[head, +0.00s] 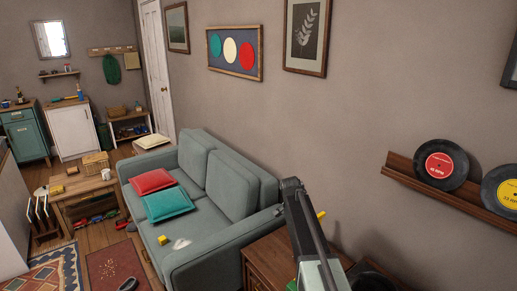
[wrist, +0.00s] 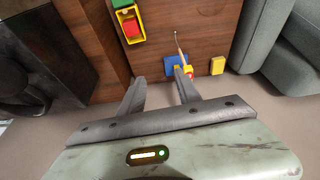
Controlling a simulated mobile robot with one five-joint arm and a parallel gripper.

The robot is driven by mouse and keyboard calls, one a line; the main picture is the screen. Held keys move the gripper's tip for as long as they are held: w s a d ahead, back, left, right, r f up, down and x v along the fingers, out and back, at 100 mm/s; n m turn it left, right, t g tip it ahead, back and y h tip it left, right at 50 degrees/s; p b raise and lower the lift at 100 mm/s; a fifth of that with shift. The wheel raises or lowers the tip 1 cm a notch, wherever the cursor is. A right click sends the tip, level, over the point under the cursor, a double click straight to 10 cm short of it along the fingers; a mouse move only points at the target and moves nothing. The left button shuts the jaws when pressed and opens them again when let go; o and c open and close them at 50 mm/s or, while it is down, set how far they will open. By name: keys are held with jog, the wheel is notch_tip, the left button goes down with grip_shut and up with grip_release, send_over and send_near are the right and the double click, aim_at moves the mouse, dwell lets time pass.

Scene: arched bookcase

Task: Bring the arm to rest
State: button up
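My gripper (wrist: 160,82) shows in the wrist view with its two dark fingers spread apart and nothing between them. Its right finger overlaps the view of a blue block (wrist: 174,62) and a small red and yellow piece; I cannot tell whether it touches them. In the head view my arm rises at the lower middle, in front of the wall and above a wooden cabinet (head: 262,262). The fingertips cannot be made out there.
The sofa (head: 225,225) stands left of my arm. A record ledge (head: 400,172) is on the wall at right.

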jog(key=s+a+n+y, duration=0.1)
jog(key=s+a+n, duration=0.1)
jog(key=s, duration=0.7)
jog(key=s+a+n+g+y, duration=0.1)
jog(key=s+a+n, duration=0.1)
jog(key=s+n, duration=0.3)
jog(key=s+a+n+g+y, duration=0.1)
jog(key=s+a+n, duration=0.2)
jog(key=s, duration=1)
jog(key=shift+f+n, duration=0.25)
jog(key=shift+n, duration=0.05)
jog(key=shift+a, duration=0.1)
